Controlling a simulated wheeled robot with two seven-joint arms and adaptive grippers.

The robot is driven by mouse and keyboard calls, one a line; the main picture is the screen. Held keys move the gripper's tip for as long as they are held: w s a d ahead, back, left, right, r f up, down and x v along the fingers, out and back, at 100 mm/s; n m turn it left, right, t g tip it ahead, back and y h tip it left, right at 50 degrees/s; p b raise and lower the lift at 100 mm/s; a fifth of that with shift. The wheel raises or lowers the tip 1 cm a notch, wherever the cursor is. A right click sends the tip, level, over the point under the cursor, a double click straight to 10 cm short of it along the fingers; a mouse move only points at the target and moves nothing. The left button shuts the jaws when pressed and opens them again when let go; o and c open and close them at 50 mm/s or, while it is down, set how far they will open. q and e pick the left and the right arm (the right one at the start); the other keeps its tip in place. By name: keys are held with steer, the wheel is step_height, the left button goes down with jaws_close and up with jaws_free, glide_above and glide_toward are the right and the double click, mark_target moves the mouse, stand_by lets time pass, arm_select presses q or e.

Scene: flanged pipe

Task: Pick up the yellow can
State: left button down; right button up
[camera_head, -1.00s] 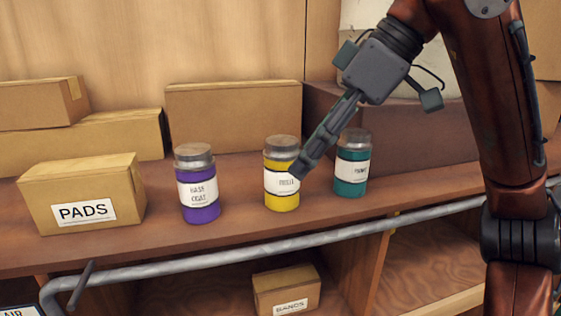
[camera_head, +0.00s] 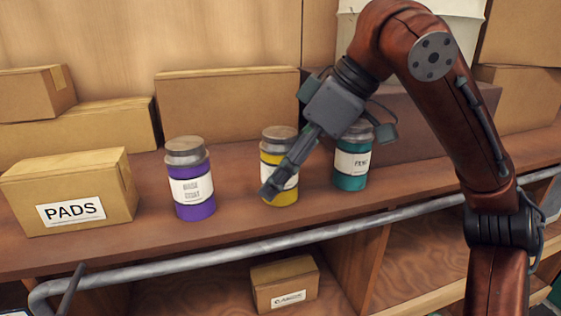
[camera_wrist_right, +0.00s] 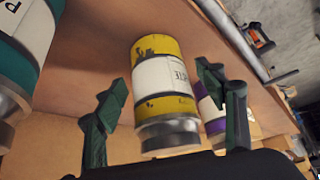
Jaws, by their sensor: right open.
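The yellow can (camera_head: 271,157) stands upright on the wooden shelf, with a grey lid and a white label, between a purple can and a teal can. My right gripper (camera_head: 269,188) is in front of it in the head view, hiding part of its label and body. In the right wrist view, the yellow can (camera_wrist_right: 163,88) shows upside down between the two open fingers (camera_wrist_right: 163,80), with a visible gap on each side. How deep the fingers reach around it is hard to tell. My left gripper is not in view.
The purple can (camera_head: 192,190) stands to the left and the teal can (camera_head: 351,172) close on the right, partly behind my wrist. A PADS box (camera_head: 70,190) sits at far left. Cardboard boxes (camera_head: 228,105) line the back. A grey rail (camera_head: 200,262) runs along the shelf's front edge (camera_head: 225,235).

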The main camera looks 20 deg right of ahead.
steer(key=shift+w+a+f, duration=0.15)
steer(key=shift+f, duration=0.05)
steer(key=shift+c, duration=0.7)
steer(key=c, duration=1.4)
